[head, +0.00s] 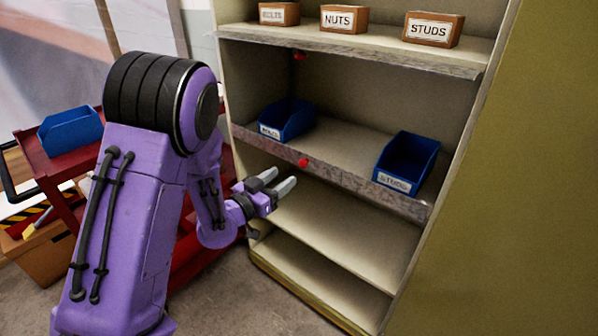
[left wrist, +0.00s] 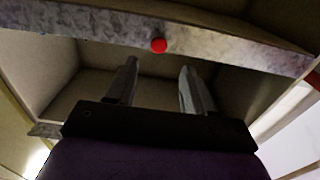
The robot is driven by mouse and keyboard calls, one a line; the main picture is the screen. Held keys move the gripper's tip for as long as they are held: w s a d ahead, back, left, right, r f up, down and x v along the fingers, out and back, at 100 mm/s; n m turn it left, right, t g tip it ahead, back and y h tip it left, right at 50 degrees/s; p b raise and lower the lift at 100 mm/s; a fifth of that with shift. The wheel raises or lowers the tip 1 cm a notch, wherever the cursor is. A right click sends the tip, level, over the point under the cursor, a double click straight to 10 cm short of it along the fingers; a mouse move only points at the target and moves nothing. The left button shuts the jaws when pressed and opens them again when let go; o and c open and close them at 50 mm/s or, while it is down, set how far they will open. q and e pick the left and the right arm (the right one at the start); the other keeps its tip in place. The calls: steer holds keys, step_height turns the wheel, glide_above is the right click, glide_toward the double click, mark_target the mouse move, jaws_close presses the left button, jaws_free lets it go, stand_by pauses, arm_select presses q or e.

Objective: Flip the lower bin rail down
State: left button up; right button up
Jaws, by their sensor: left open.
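The lower bin rail (head: 345,180) is a worn grey metal strip along the front edge of the shelf that carries the blue bins. A red knob (head: 303,162) sits near its middle. In the left wrist view the rail (left wrist: 225,52) crosses the top, with the red knob (left wrist: 158,45) ahead of the gap between the fingers. My left gripper (head: 281,178) is open and empty, just below and left of the knob, apart from it as far as I can tell. It also shows in the left wrist view (left wrist: 157,70). My right gripper is not in view.
Blue bins (head: 289,120) and (head: 408,160) stand on the shelf behind the rail. The upper shelf (head: 390,40) has brown bins and another red knob (head: 300,55) below its edge. The lower shelves (head: 340,225) are empty. A red cart (head: 75,158) with a blue bin stands at left.

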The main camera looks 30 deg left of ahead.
mark_target(301, 165)
arm_select(q)
steer(key=w, duration=0.8)
steer(key=shift+d+p, duration=0.35)
steer(key=shift+d, duration=0.05)
